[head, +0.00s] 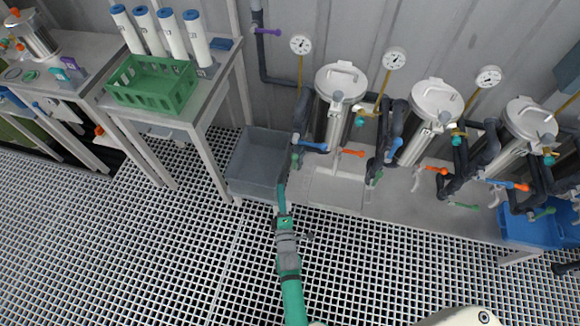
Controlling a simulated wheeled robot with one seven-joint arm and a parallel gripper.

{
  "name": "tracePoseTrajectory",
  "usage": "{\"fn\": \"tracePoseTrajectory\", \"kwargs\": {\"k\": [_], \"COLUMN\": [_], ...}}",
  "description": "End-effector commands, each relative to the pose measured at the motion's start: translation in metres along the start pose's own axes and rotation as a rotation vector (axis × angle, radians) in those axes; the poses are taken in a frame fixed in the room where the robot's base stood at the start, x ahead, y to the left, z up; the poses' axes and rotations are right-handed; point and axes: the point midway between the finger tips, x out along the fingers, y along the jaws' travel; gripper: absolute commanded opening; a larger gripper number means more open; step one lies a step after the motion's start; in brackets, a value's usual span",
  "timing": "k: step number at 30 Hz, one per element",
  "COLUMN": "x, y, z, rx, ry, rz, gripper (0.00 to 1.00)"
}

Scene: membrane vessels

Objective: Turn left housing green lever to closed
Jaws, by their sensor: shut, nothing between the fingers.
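The left housing (335,115) is a steel vessel with a clamped lid, standing upright at the back. A small green lever (295,160) shows at the lower left of its dark piping, pointing roughly up and down. Its exact angle is too small to tell. My gripper (281,190) is at the end of the green arm, shut and empty. In the picture it lies a little below and left of that lever, in front of the grey bin. A gap shows between them, but its depth cannot be told.
A grey bin (240,178) stands left of the left housing. A blue lever (313,146) and an orange lever (353,152) are close by. The middle housing (428,125) and right housing (522,135) stand to the right. The grating floor (180,250) in front is clear.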

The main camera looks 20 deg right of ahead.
Motion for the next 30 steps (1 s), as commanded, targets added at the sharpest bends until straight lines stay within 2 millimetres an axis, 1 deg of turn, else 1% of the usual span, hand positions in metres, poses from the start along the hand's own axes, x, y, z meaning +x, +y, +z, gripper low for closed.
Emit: {"fn": "tracePoseTrajectory", "kwargs": {"k": [1,8,11,18,26,27,30], "x": [0.01,0.03,0.042,0.082,0.124,0.12,0.116], "y": [0.0,0.001,0.002,0.002,0.002,0.001,0.002], "z": [0.002,0.007,0.01,0.007,0.006,0.011,0.02], "rx": [-0.023,-0.067,-0.066,-0.066,-0.064,-0.066,-0.066], "ry": [-0.006,-0.018,-0.023,-0.018,-0.015,-0.016,-0.015], "rz": [0.005,0.011,0.011,0.012,0.011,0.008,0.009], "gripper": [0.0,0.0,0.0,0.0,0.0,0.0,0.0]}}
